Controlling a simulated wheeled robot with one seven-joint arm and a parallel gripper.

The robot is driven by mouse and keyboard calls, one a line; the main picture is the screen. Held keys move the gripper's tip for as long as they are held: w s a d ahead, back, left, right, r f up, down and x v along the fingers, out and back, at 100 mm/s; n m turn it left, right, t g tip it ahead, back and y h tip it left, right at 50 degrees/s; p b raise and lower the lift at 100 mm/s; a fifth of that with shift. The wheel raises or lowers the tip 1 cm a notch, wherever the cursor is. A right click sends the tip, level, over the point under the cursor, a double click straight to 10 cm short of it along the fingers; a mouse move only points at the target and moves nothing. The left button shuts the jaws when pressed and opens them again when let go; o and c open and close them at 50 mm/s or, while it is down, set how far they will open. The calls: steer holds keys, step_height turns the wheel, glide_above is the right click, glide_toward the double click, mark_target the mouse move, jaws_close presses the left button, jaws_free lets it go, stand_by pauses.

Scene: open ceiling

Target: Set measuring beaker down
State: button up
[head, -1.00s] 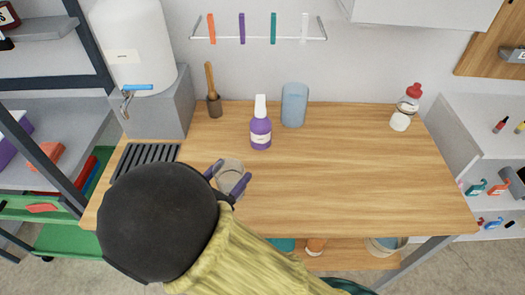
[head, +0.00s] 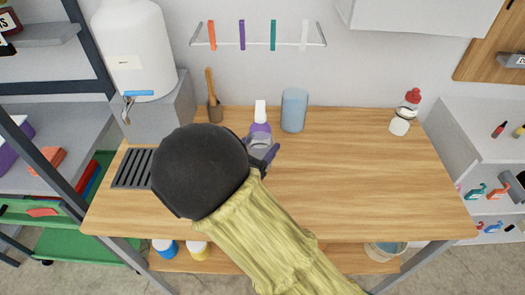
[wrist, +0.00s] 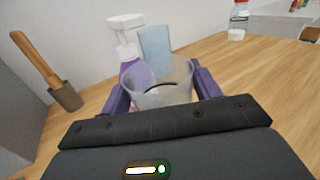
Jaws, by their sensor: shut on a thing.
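My gripper (head: 260,155) is shut on a clear measuring beaker (head: 259,143), with purple fingers on either side of it. In the wrist view the beaker (wrist: 160,95) looks upright between the fingers, its open rim facing up. In the head view it is in front of the purple spray bottle (head: 260,116) and hides its lower part. The wooden table (head: 350,170) is below; I cannot tell whether the beaker's base touches it, as my arm and fingers cover that part.
A light blue cylinder (head: 294,110) stands right of the spray bottle. A red-capped bottle (head: 405,112) is at the back right. The table's middle right is clear.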

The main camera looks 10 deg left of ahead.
mark_target(266, 147)
steer(key=f, duration=0.1)
steer(key=w+f, duration=0.1)
steer(key=f, duration=0.1)
steer(key=shift+w+d+f, duration=0.15)
steer(key=shift+d, duration=0.1)
steer(key=shift+f, duration=0.1)
steer(key=shift+f, duration=0.2)
steer(key=o, duration=1)
steer(key=shift+r, duration=0.2)
steer(key=b+v, duration=0.1)
steer(key=v, duration=1.1)
